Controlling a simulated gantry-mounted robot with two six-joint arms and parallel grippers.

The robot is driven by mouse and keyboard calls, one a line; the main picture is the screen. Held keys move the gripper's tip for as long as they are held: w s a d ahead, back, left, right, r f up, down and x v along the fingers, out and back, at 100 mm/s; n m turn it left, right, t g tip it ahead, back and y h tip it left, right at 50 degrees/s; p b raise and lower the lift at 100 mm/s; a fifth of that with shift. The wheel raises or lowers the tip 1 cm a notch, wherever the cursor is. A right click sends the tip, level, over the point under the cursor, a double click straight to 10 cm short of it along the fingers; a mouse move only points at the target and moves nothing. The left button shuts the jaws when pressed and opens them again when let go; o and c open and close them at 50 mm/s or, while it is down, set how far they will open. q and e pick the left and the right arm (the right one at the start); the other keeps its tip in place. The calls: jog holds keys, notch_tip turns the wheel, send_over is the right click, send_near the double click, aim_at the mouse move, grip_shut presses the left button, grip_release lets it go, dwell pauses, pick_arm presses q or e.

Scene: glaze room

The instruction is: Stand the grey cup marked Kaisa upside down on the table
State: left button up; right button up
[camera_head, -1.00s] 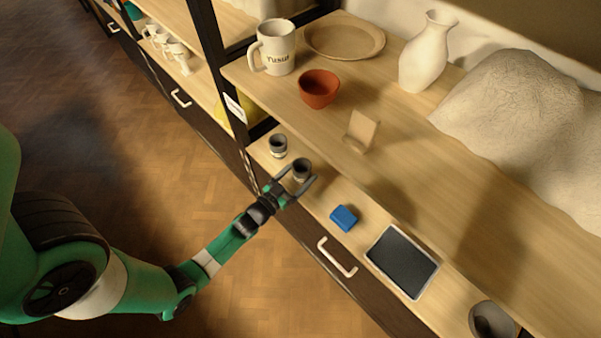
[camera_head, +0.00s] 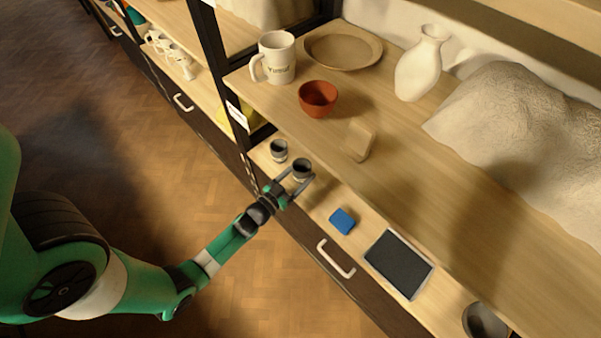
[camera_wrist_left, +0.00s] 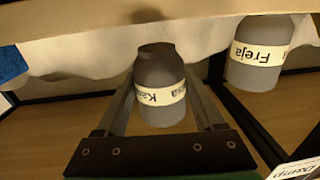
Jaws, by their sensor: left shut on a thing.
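The grey cup marked Kaisa (camera_head: 301,169) is between the fingers of my left gripper (camera_head: 295,182) at the front of the lower wooden surface. Its dark opening faces up in the head view. I cannot tell whether the cup touches the surface. A second grey cup marked Freja (camera_head: 279,151) stands upright just behind and left; it also shows in the left wrist view (camera_wrist_left: 262,52). My right gripper is not in view.
A blue block (camera_head: 342,221), a dark tablet (camera_head: 399,264) and a grey bowl (camera_head: 485,320) lie to the right on the lower surface (camera_head: 375,231). The upper shelf (camera_head: 440,180) overhangs behind, holding a mug, red bowl, plate and vase. A black post (camera_head: 222,75) stands left.

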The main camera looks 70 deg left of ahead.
pick_arm(q)
jog(key=p+v, duration=0.5)
jog(key=v, duration=0.9)
jog(key=shift+w+a, duration=0.1)
jog(key=b+x, duration=0.5)
jog(key=x, duration=0.8)
jog(key=shift+w, duration=0.2)
